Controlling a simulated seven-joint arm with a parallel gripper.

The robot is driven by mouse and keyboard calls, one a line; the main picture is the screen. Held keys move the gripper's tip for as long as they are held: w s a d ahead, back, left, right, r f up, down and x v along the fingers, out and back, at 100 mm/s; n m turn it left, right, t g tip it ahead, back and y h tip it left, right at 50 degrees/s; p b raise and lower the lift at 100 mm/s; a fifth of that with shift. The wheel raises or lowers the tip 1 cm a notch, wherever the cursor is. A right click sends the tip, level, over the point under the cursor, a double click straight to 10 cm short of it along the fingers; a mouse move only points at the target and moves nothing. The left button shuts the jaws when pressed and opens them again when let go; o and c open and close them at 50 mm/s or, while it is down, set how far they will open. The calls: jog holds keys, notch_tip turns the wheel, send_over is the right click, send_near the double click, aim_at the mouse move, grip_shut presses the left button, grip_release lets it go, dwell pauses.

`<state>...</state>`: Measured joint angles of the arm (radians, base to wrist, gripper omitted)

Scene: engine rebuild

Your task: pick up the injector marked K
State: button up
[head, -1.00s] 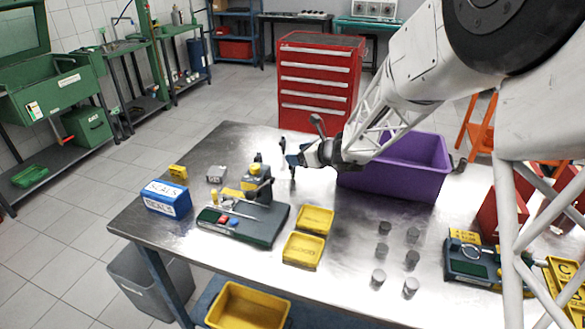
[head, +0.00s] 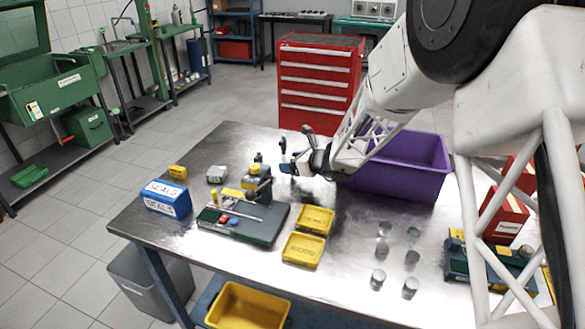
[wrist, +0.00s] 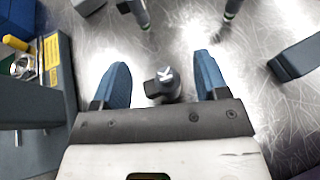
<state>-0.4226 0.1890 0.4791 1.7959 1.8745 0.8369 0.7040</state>
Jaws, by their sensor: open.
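The injector marked K (wrist: 163,85) stands between my two blue fingers in the wrist view, its dark top with a white letter K facing the camera. My gripper (wrist: 161,66) is open, with a gap showing on each side of the injector. In the head view my gripper (head: 288,168) is low over the far part of the steel table, behind the yellow trays; the K injector cannot be made out there. Two more dark slender parts, one at top centre (wrist: 138,12) and one at top right (wrist: 231,10), stand beyond the fingertips in the wrist view.
A purple bin (head: 400,185) stands right of my gripper. A green-grey fixture (head: 262,228) lies to its left, with two yellow trays (head: 303,251) in front. Several metal cylinders (head: 410,260) stand front right. A blue SEALS box (head: 166,200) sits at the left edge.

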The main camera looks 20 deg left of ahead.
jog(key=shift+c, duration=0.3)
jog(key=c, duration=0.9)
jog(key=shift+r, duration=0.1)
jog(key=shift+r, duration=0.8)
notch_tip(320, 180, up, 2)
jog(key=s+d, duration=0.2)
jog(key=s, duration=0.2)
jog(key=s+d, duration=0.3)
jog(key=s, duration=0.2)
jog(key=s+d+r, duration=0.1)
jog(key=s+d, duration=0.2)
jog(key=s, duration=0.1)
jog(key=shift+s+d+r, duration=0.1)
jog(key=shift+s+d, duration=0.15)
jog(key=shift+s, duration=0.05)
